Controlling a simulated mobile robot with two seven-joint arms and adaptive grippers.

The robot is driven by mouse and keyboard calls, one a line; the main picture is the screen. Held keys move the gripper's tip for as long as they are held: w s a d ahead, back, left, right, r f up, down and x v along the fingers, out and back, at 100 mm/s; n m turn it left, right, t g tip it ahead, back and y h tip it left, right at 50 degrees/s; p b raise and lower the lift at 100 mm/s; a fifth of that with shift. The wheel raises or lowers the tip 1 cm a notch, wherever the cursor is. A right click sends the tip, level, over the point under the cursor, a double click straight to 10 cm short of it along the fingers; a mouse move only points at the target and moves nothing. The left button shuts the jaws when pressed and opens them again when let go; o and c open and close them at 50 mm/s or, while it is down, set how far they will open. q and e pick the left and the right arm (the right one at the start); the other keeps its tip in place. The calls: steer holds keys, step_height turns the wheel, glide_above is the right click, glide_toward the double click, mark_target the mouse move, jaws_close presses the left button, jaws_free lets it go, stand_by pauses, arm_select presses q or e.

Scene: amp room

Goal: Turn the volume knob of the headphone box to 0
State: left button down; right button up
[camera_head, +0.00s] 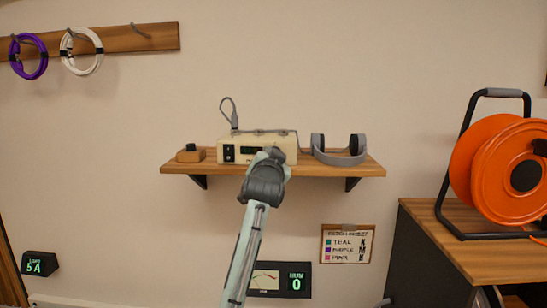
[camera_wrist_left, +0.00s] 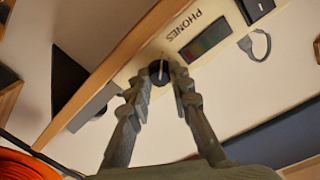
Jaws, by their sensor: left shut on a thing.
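The cream headphone box (camera_head: 228,152) sits on the wooden wall shelf. Its front also shows in the left wrist view (camera_wrist_left: 221,20), tilted, with the word PHONES, a dark display (camera_wrist_left: 206,41) and a switch (camera_wrist_left: 256,8). The black round volume knob (camera_wrist_left: 159,72) has a pale pointer line. My left gripper (camera_wrist_left: 158,88) is at the box front with its fingers on either side of the knob, shut on it. In the head view the left gripper (camera_head: 272,154) covers the knob and the right part of the front. The number on the display is not readable. My right gripper is not in view.
Grey headphones (camera_head: 357,158) stand right of the box on the shelf (camera_head: 325,169). A small wooden block with a dark top (camera_head: 190,155) is at its left end. An orange cable reel (camera_head: 490,170) stands on a cabinet at right. A meter reading 0 (camera_head: 296,283) is below.

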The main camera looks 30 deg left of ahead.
arm_select(q)
steer(key=shift+n, duration=0.4)
steer(key=c, duration=1.4)
jaws_free()
steer(key=shift+o, duration=0.2)
steer(key=v, duration=1.2)
